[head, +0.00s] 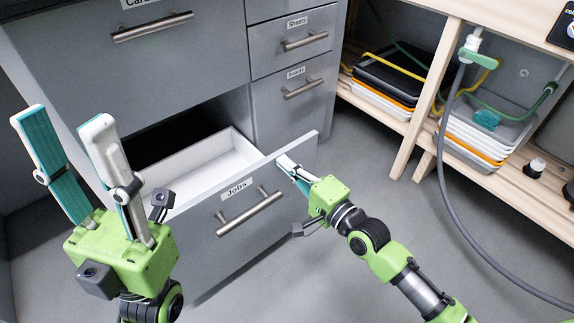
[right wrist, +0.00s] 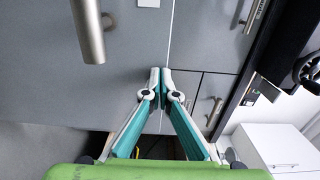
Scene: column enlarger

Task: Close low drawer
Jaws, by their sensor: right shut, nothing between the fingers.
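The low drawer (head: 300,150), labelled Jobs, stands pulled out from the grey cabinet. Its white inside shows and looks empty where visible. Its front has a metal bar handle (head: 250,212). My right gripper (head: 284,162) is shut and empty, with its fingertips at the drawer front near its top right corner, right of the handle. I cannot tell whether they touch it. In the right wrist view the closed fingertips (right wrist: 161,72) are before grey fronts. My left gripper (head: 63,118) is open and empty, its fingers pointing up, left of the drawer front.
A wooden bench (head: 432,105) with stacked trays (head: 480,130) and a hanging grey hose (head: 442,170) stands at right. The floor before the cabinet is clear.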

